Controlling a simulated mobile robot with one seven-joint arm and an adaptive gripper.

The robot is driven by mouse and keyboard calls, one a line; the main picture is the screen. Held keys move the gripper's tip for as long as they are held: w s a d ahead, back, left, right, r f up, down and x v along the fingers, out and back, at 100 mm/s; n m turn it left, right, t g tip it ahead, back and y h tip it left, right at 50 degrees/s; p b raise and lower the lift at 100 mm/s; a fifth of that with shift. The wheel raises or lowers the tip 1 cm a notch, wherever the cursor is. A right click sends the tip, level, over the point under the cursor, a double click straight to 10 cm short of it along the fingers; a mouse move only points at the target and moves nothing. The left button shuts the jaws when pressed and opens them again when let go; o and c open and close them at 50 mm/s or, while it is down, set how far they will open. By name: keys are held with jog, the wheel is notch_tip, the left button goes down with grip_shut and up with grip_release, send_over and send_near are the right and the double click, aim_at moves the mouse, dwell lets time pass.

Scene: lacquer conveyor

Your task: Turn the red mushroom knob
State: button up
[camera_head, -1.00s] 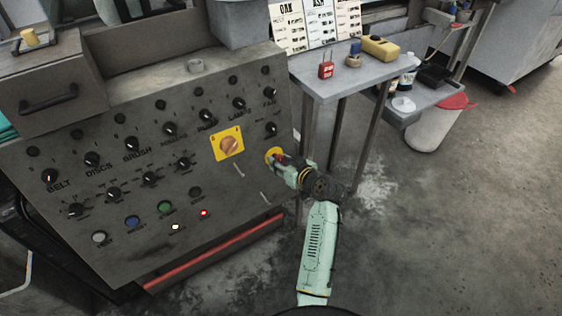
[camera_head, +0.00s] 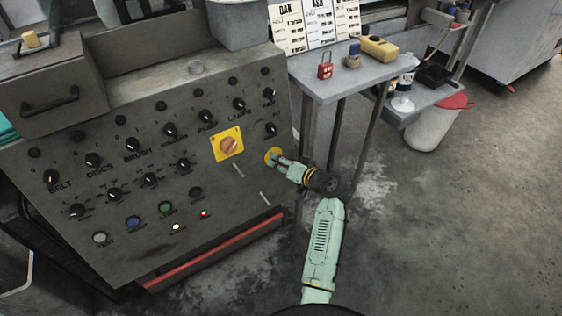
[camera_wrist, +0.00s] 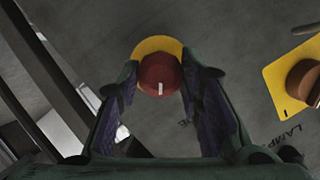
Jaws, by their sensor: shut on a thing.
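The red mushroom knob (camera_wrist: 159,72) sits on a round yellow plate (camera_wrist: 157,46) on the grey control panel (camera_head: 150,215). In the wrist view it lies between my two fingers, with a short white mark on its face pointing down in the picture. My gripper (camera_wrist: 158,82) is shut on the knob, one finger on each side. In the head view my gripper (camera_head: 279,160) reaches the panel's right side from the right and hides the knob; part of the yellow plate (camera_head: 271,153) shows beside it.
An orange rotary switch on a yellow square plate (camera_head: 237,153) is just left of my gripper. Several black knobs and coloured buttons cover the panel. A grey side table (camera_head: 335,85) with a red padlock (camera_head: 325,66) stands behind my arm. Open floor (camera_head: 450,220) lies to the right.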

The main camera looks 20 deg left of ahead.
dwell(0.4)
jog(key=o, duration=1.2)
jog(key=shift+c, duration=0.2)
jog(key=v, duration=1.2)
jog(key=shift+s+r, duration=0.1)
